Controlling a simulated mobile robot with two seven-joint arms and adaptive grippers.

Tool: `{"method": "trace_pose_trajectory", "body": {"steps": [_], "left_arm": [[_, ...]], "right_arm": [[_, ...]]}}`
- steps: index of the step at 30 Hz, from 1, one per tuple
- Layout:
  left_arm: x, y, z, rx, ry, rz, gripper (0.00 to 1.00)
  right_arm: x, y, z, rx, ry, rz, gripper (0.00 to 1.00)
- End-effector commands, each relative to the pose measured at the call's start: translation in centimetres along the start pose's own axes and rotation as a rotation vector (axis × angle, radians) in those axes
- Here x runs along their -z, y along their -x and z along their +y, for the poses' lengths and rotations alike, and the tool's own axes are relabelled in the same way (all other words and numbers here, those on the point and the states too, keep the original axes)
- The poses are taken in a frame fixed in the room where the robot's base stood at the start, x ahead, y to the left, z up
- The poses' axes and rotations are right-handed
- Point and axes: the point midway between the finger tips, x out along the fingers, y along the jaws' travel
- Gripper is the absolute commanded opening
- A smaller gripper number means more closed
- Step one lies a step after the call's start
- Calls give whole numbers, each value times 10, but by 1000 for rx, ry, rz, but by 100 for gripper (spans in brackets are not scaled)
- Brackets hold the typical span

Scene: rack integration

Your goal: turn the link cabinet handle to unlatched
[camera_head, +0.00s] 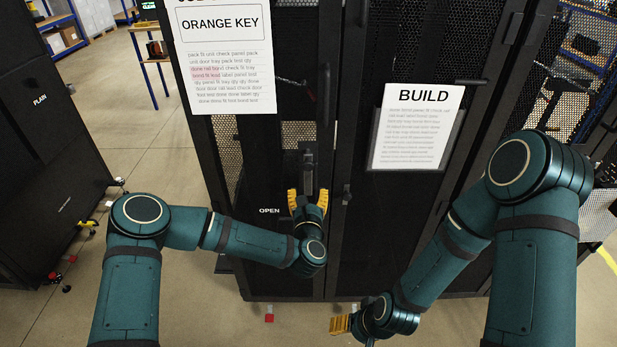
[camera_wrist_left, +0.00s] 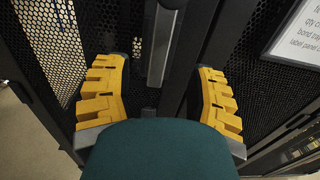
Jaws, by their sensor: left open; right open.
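The cabinet handle (camera_head: 308,165) is a dark grey upright bar on the left door of the black mesh cabinet, beside the door seam. It also shows in the left wrist view as a grey bar (camera_wrist_left: 163,40) running down between my fingers. My left gripper (camera_head: 308,194) is open, its yellow fingers on either side of the handle's lower end. In the left wrist view the fingers (camera_wrist_left: 157,75) stand apart from the bar. The handle's lower tip is close to my gripper's palm; contact cannot be told. My right gripper (camera_head: 340,325) is low at the front, away from the handle.
An "OPEN" label (camera_head: 269,211) is left of the handle. An "ORANGE KEY" sheet (camera_head: 224,55) hangs on the left door and a "BUILD" sheet (camera_head: 416,128) on the right door. A black "PLAIN" cabinet (camera_head: 45,140) stands left. Floor (camera_head: 165,165) between them is mostly clear.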

Motion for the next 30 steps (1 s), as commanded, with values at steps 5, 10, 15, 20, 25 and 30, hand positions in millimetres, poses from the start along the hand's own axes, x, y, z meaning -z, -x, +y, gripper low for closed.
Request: {"method": "trace_pose_trajectory", "body": {"steps": [5, 10, 15, 20, 25, 30], "left_arm": [[0, -35, 0, -2, -1, 0, 56], [0, -59, 0, 0, -2, 0, 56], [0, -71, 0, 1, -1, 1, 56], [0, -74, 0, 1, -1, 1, 56], [0, -74, 0, 1, -1, 2, 56], [1, -74, 0, 1, -1, 2, 6]], "right_arm": [[0, 1, 0, 0, -1, 1, 63], [1, 1, 0, 0, -1, 2, 63], [1, 2, 0, 0, -1, 2, 63], [1, 2, 0, 0, -1, 2, 63], [1, 2, 0, 0, -1, 2, 63], [1, 2, 0, 0, -1, 2, 63]]}}
